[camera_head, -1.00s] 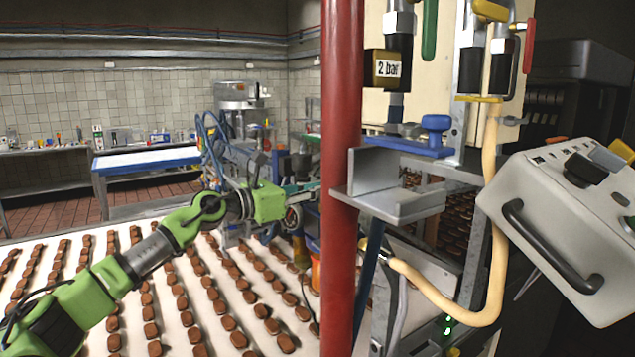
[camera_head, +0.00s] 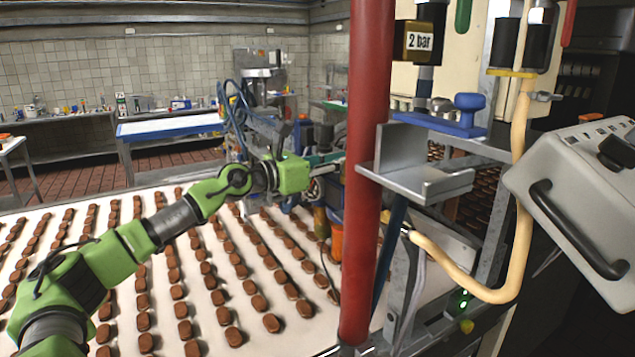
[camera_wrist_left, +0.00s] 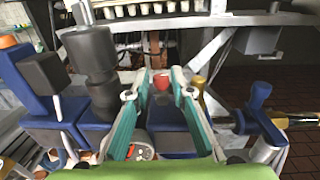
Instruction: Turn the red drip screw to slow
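The screw cannot be made out in the head view. My right gripper is not in view.
The red post (camera_head: 370,150) stands right of my left gripper, with a grey metal bracket (camera_head: 430,185) on it. A white conveyor (camera_head: 60,290) with several rows of brown biscuits lies below the arm. In the wrist view, blue and dark machine parts (camera_wrist_left: 90,50) crowd the left side.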

